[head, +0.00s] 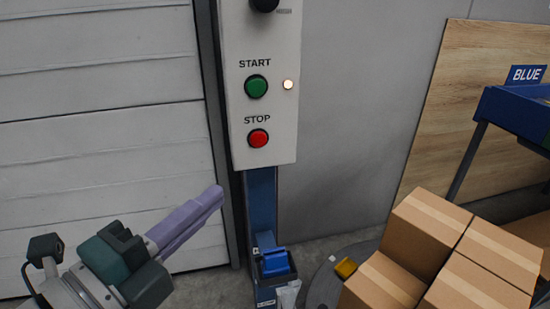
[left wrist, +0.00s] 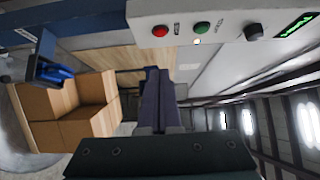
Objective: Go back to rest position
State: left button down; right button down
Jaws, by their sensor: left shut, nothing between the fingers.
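My left gripper (head: 218,194) comes in from the lower left in the head view, its purple fingers shut together with nothing between them. The fingers point up and right, just left of the blue post and below the control box, apart from it in the picture. In the left wrist view the shut fingers (left wrist: 155,74) point toward the control box (left wrist: 225,22). The white control box (head: 264,105) carries a green START button (head: 256,86), a red STOP button (head: 258,138) and a lit lamp (head: 288,85). My right gripper is not in view.
A blue post (head: 262,205) holds the box, with a blue holder (head: 275,263) low on it. Cardboard boxes (head: 425,235) are stacked at the lower right. A blue-framed stand (head: 510,112) with a BLUE sign is behind them. A grey shutter door (head: 95,130) fills the left.

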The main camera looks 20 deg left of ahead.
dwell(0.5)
pick_arm(q)
jog(key=s+r+n+g+y+p, duration=0.2)
jog(key=s+r+n+g+p, duration=0.1)
jog(key=s+n+g+p, duration=0.45)
jog(key=s+r+n+g+y+p, duration=0.1)
jog(key=s+r+n+g+p, duration=0.25)
jog(key=s+n+g, duration=0.45)
notch_tip(320, 180, up, 37)
jog(key=s+n+t+p, duration=0.1)
jog(key=n+p, duration=0.1)
jog(key=p, duration=3.5)
jog(key=shift+a+n+p, duration=0.2)
jog(key=shift+n+p, duration=0.15)
jog(key=shift+s+t, duration=0.1)
jog(key=shift+t, duration=0.15)
